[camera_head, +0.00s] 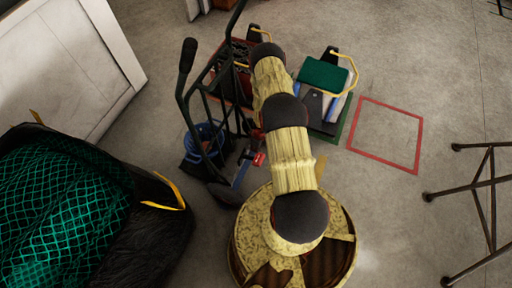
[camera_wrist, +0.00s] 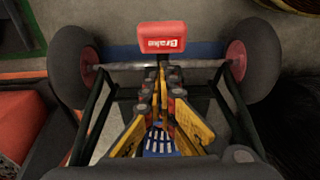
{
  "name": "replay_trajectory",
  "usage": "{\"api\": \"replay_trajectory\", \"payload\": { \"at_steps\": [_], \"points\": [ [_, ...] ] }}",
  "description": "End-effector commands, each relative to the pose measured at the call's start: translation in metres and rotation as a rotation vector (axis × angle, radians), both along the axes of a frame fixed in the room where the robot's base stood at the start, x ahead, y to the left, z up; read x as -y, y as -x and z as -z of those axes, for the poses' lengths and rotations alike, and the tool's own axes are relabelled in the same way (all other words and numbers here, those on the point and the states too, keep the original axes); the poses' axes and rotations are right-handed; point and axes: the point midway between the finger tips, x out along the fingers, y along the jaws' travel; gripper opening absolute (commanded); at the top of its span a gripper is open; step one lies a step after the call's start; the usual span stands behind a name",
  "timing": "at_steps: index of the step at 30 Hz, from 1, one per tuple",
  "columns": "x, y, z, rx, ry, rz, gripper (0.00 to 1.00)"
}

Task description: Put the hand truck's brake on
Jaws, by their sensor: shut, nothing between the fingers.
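The hand truck (camera_head: 205,105) stands upright on the concrete, with a dark frame and black handles. Its red brake pedal (camera_head: 258,159) is low on the frame, beside my arm. In the wrist view the red pedal (camera_wrist: 161,36), lettered "Brake", is at the top centre between the two wheels, beyond the axle. My gripper (camera_wrist: 161,74) is shut and empty, with its yellow fingers together just short of the pedal and near the axle. I cannot tell whether the fingertips touch anything. In the head view I cannot make out my gripper.
A blue basket (camera_head: 205,136) is by the truck. A red crate (camera_head: 236,82) and a green-topped item (camera_head: 322,75) stand behind. A black container of green net (camera_head: 75,205) is at left, a metal stand (camera_head: 480,185) at right. The red floor square (camera_head: 388,134) is empty.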

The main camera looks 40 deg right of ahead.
Motion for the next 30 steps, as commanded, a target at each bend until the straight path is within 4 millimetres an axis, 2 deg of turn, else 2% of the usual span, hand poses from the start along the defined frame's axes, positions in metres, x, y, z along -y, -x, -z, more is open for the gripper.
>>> {"api": "replay_trajectory", "payload": {
  "at_steps": [1,3,7,12,30],
  "points": [
    [-0.001,-0.001,0.014,0.000,0.000,0.000,0.00],
    [-0.001,-0.002,0.027,0.000,-0.001,0.000,0.00],
    [0.001,0.003,0.046,0.000,0.000,0.004,0.00],
    [0.004,0.009,0.061,0.000,0.000,0.003,0.00],
    [0.002,0.011,0.065,0.000,0.000,0.001,0.00]
  ]
}}
